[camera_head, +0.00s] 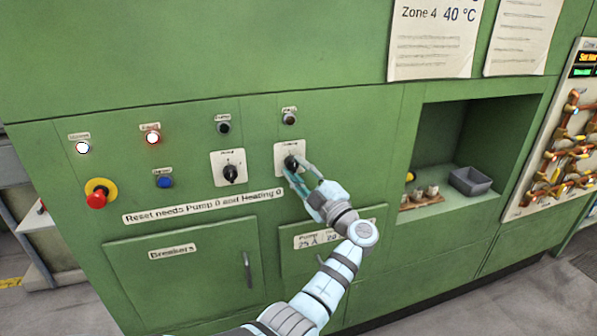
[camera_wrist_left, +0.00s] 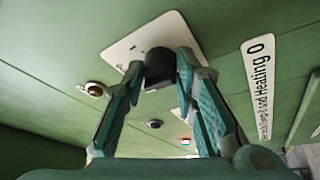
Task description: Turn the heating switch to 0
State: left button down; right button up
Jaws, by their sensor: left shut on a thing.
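The heating switch is a black knob (camera_head: 291,161) on a white plate (camera_head: 281,154), the right one of two such switches on the green panel. My left gripper (camera_head: 298,174) is at this knob and shut on it. In the left wrist view the knob (camera_wrist_left: 158,66) sits between the two fingertips of my left gripper (camera_wrist_left: 160,78), in front of its white plate (camera_wrist_left: 125,47). The knob's exact pointer position is hidden by the fingers. My right gripper is not in view.
The pump switch (camera_head: 229,173) is close on the left. A red emergency button (camera_head: 97,199), a blue button (camera_head: 165,181) and lamps are further left. A sign (camera_head: 205,206) and breaker door (camera_head: 185,268) are below. An open recess with a grey bin (camera_head: 470,181) is right.

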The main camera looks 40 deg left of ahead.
pick_arm(q)
jog(key=c, duration=1.3)
grip_release()
jog(key=v, duration=1.2)
jog(key=shift+f, duration=0.15)
